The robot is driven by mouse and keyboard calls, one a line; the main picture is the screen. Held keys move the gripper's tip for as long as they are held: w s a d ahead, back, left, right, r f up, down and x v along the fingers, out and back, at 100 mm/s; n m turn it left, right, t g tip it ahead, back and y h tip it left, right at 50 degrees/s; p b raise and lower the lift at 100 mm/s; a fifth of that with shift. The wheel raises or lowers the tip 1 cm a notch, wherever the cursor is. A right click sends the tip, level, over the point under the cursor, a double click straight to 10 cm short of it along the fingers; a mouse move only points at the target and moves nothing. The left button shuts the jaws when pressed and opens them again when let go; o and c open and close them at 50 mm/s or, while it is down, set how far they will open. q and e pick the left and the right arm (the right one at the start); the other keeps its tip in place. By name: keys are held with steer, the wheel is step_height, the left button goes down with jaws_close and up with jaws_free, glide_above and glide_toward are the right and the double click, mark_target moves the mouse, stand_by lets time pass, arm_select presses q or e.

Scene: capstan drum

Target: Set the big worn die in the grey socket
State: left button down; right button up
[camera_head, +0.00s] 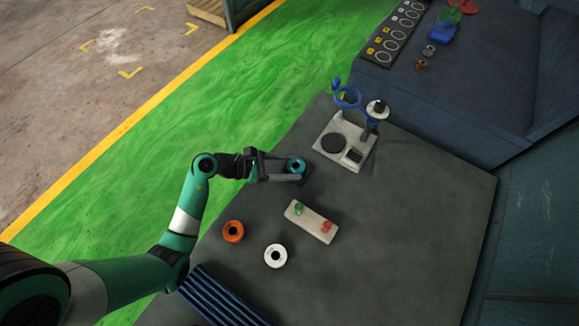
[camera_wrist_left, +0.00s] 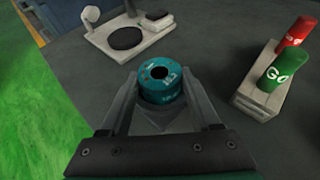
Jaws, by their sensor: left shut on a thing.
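My left gripper (camera_head: 298,168) is shut on a teal ring-shaped die (camera_head: 295,165), its fingers on either side of it. In the left wrist view the die (camera_wrist_left: 161,84) stands upright between the fingertips, with pale worn marks and a dark centre hole. An orange ring (camera_head: 233,231) and a white ring (camera_head: 275,256) lie apart on the dark table. A pale grey fixture (camera_head: 327,129) beyond the gripper carries a round black disc (camera_head: 334,143) and a small dark square (camera_head: 354,155). I cannot tell which part is the grey socket. My right gripper is not in view.
A pale block with a green button (camera_head: 298,209) and a red button (camera_head: 326,226) sits right of the gripper. A blue ring (camera_head: 347,97) and a post with a white disc (camera_head: 377,108) rise at the fixture. The table's right side is clear.

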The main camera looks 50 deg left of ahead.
arm_select(q)
steer(key=shift+w+r, duration=0.1)
steer(key=shift+f, duration=0.3)
steer(key=shift+c, duration=0.6)
jaws_free()
steer(key=shift+r, duration=0.25)
steer(key=shift+s+a+r, duration=0.15)
steer(key=shift+s+r, duration=0.1)
steer(key=shift+r, duration=0.05)
steer(key=p+v, duration=0.2)
steer(key=v, duration=0.9)
steer(key=shift+s+a+f+p, duration=0.1)
steer(key=shift+s+f+p, duration=0.05)
steer(key=shift+s+p, duration=0.2)
steer(key=shift+w, duration=0.15)
